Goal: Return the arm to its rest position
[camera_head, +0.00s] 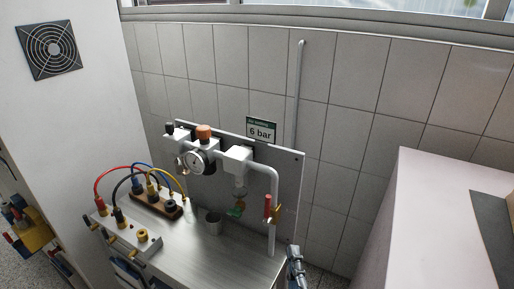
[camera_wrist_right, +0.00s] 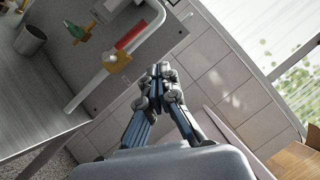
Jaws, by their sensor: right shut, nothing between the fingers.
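My right gripper (camera_head: 296,268) shows at the bottom of the head view, just right of the metal bench (camera_head: 205,255) and the lower end of the white pipe. In the right wrist view, the gripper (camera_wrist_right: 160,72) has its fingertips together with nothing between them. It is apart from the red-handled valve (camera_head: 268,207), which shows up and to its left in the wrist view (camera_wrist_right: 118,60). Most of my right arm is hidden below the frame. My left gripper is not in view.
A grey panel (camera_head: 288,172) carries a pressure gauge (camera_head: 197,162), piping and a "6 bar" sign (camera_head: 261,130). A metal cup (camera_head: 213,223) and a terminal block with cables (camera_head: 125,232) stand on the bench. A pale cabinet (camera_head: 425,215) is at right; a gap separates it from the bench.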

